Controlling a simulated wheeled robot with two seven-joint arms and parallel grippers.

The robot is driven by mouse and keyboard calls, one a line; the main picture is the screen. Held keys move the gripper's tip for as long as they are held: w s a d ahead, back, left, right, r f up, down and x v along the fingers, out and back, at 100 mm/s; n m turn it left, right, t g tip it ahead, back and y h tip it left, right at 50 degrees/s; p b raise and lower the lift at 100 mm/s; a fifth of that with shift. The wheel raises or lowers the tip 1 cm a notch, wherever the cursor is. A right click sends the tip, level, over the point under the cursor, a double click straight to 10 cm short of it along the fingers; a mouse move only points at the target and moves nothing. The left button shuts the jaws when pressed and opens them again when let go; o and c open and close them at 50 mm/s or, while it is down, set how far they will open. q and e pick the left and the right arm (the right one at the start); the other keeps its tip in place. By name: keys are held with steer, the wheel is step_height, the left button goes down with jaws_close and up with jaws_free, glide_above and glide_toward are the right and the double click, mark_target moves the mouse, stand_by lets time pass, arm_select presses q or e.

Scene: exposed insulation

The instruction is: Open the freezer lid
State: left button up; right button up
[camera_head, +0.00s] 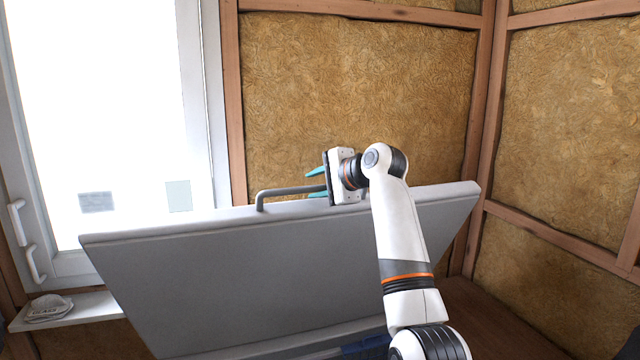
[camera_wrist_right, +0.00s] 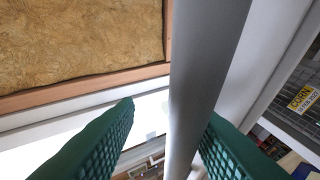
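The grey freezer lid (camera_head: 260,270) is raised and tilted, with its inner face toward me in the head view. Its bar handle (camera_head: 290,190) runs along the top edge. My right gripper (camera_head: 314,183) is at the handle's right part, with one teal finger above the bar and one below. In the right wrist view, the grey handle bar (camera_wrist_right: 205,85) passes between the two green fingers of the gripper (camera_wrist_right: 168,112). The fingers are apart, with a gap on the left of the bar. My left gripper is not in view.
A bright window (camera_head: 100,110) with a white frame stands behind on the left. A pale object (camera_head: 48,308) lies on its sill. Insulated walls (camera_head: 360,90) with wooden studs are behind the lid. A yellow CORN label (camera_wrist_right: 300,98) shows on a wire basket at the right in the wrist view.

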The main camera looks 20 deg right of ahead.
steer(key=shift+s+d, duration=0.1)
steer(key=shift+s, duration=0.1)
steer(key=b+v, duration=0.6)
steer(key=v, duration=0.5)
steer(key=shift+s+r, duration=0.2)
steer(key=shift+d, duration=0.1)
